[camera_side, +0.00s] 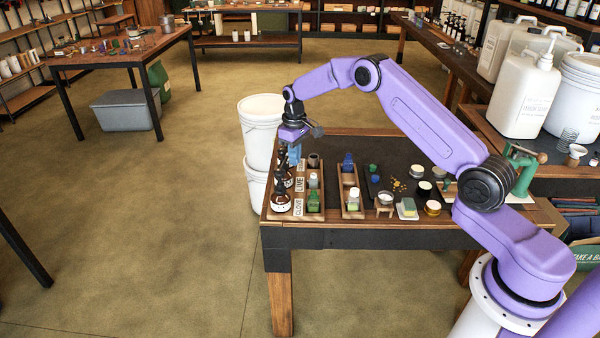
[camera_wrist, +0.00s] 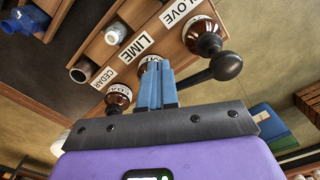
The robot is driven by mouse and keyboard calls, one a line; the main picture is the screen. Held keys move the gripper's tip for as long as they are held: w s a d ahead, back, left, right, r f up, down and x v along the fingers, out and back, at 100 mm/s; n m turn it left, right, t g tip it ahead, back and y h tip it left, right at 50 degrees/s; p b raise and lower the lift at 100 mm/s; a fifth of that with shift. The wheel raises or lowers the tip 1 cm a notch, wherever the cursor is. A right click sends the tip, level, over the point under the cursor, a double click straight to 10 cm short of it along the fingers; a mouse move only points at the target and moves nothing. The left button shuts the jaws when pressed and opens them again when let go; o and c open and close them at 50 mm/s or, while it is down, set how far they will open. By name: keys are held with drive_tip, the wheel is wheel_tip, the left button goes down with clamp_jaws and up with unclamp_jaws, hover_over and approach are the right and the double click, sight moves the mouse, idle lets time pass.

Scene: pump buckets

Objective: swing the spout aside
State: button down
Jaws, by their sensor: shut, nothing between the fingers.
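My gripper (camera_side: 295,155) is over the rack's far end, fingers pointing down. In the wrist view its blue fingers (camera_wrist: 157,88) are together and empty, in front of the lime bottle (camera_wrist: 150,64) and partly covering it. A black rounded pump head (camera_wrist: 226,66) lies just right of the fingers, its stem running behind them; I cannot tell if they touch. The clove bottle (camera_wrist: 206,40) and cedar bottle (camera_wrist: 118,96) stand either side.
Small vials stand in the rack's other row, including a green bottle (camera_side: 314,201). A second wooden tray (camera_side: 352,211), jars and a sponge (camera_side: 408,207) stand to the right. White buckets (camera_side: 262,130) are stacked beyond the table's left edge.

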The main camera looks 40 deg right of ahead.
drive_tip(key=shift+s+r, duration=0.1)
drive_tip(key=shift+s, duration=0.05)
wheel_tip(320, 180, up, 7)
idle(0.7)
drive_tip(key=s+a+r+n, duration=0.2)
drive_tip(key=s+a+r, duration=0.2)
drive_tip(key=s+a, duration=0.55)
drive_tip(key=s+a+r+n, duration=0.3)
drive_tip(key=s+a+r, duration=0.3)
drive_tip(key=s, duration=0.6)
drive_tip(key=s+d+f+n, duration=0.1)
drive_tip(key=s+d+n, duration=0.1)
drive_tip(key=s, duration=1.1)
drive_tip(key=s+d+f+n, duration=0.1)
drive_tip(key=s+d+n, duration=0.1)
drive_tip(key=s, duration=1)
drive_tip(key=shift+s+d+f+n, duration=0.15)
drive_tip(key=shift+s+d+n, duration=0.15)
drive_tip(key=shift+s+d, duration=0.1)
